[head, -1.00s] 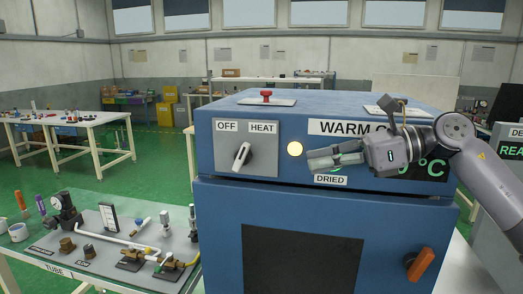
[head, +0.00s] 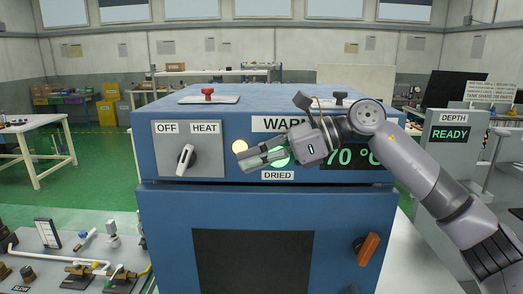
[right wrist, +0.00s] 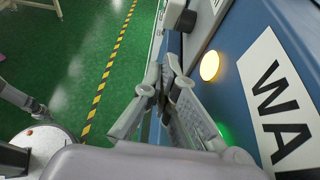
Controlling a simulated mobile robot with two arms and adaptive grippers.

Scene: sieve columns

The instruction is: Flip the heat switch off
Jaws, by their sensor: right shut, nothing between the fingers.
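The heat switch (head: 185,160) is a white lever on a dark round base, on a grey plate labelled OFF at left and HEAT at right. Its upper end leans right, toward HEAT. In the right wrist view the switch (right wrist: 187,20) is at the top, partly cut off. My right gripper (head: 240,164) is shut and empty, just right of the switch plate and below the yellow lamp, apart from the lever. Its fingers (right wrist: 165,76) meet in the right wrist view. My left gripper is not in view.
The blue oven (head: 160,235) carries a lit yellow lamp (head: 240,147), a green lamp (head: 279,157) partly behind my gripper, and a 70 °C display (head: 352,156). An orange handle (head: 369,249) is on its lower front. A tube board (head: 50,262) lies at left. Space before the switch is clear.

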